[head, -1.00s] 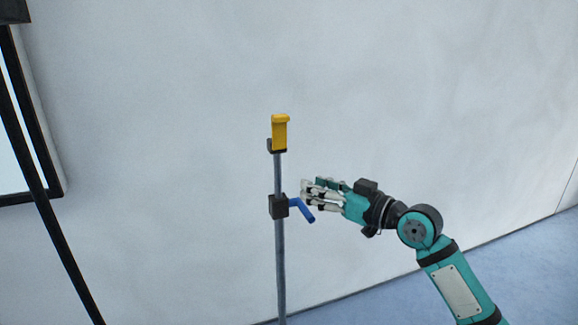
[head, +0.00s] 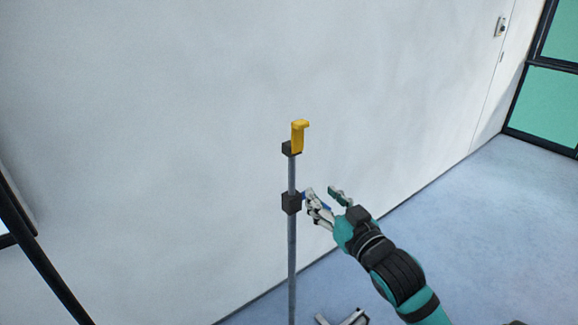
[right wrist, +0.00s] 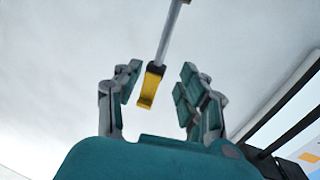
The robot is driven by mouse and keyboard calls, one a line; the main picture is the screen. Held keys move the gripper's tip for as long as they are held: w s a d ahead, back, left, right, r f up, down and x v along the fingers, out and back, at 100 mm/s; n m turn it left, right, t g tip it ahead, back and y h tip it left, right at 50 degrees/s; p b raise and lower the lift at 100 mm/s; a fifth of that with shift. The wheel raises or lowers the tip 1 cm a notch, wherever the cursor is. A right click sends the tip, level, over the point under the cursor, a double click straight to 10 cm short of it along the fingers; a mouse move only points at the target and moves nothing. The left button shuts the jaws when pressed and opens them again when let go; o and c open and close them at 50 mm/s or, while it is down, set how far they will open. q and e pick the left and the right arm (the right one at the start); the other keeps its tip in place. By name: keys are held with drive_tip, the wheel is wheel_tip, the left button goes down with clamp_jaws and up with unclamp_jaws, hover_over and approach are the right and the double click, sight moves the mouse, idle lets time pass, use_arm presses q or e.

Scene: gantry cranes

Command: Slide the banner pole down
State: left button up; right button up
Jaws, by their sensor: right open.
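The banner pole (head: 292,255) is a thin grey upright pole. A yellow hook-like piece (head: 298,136) sits at its top on a small black holder. In the right wrist view the yellow piece (right wrist: 147,92) and the pole (right wrist: 169,32) show between the open fingers (right wrist: 160,72). My left gripper is out of view.
A pale wall (head: 180,120) stands behind the pole. Blue floor (head: 470,240) lies open at the right. A green-paned dark frame (head: 541,95) stands at the far right. A dark slanting bar (head: 45,265) crosses the lower left. A grey metal piece (head: 352,318) shows at the bottom edge.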

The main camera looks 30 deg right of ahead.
sight(294, 168)
drive_tip(key=w, duration=0.4)
drive_tip(key=w+p, duration=0.1)
drive_tip(key=w, duration=0.4)
drive_tip(key=w+d+p, duration=0.1)
drive_tip(key=w, duration=0.3)
drive_tip(key=shift+w, duration=0.2)
drive_tip(key=shift+w+p, duration=0.3)
drive_tip(key=shift+w, duration=0.15)
drive_tip(key=shift+d, duration=0.1)
clamp_jaws()
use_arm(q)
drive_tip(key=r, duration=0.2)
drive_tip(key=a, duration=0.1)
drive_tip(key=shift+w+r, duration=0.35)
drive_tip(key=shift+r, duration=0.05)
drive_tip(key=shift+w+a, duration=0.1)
use_arm(e)
drive_tip(key=shift+w+f, duration=0.2)
drive_tip(key=shift+f, duration=0.05)
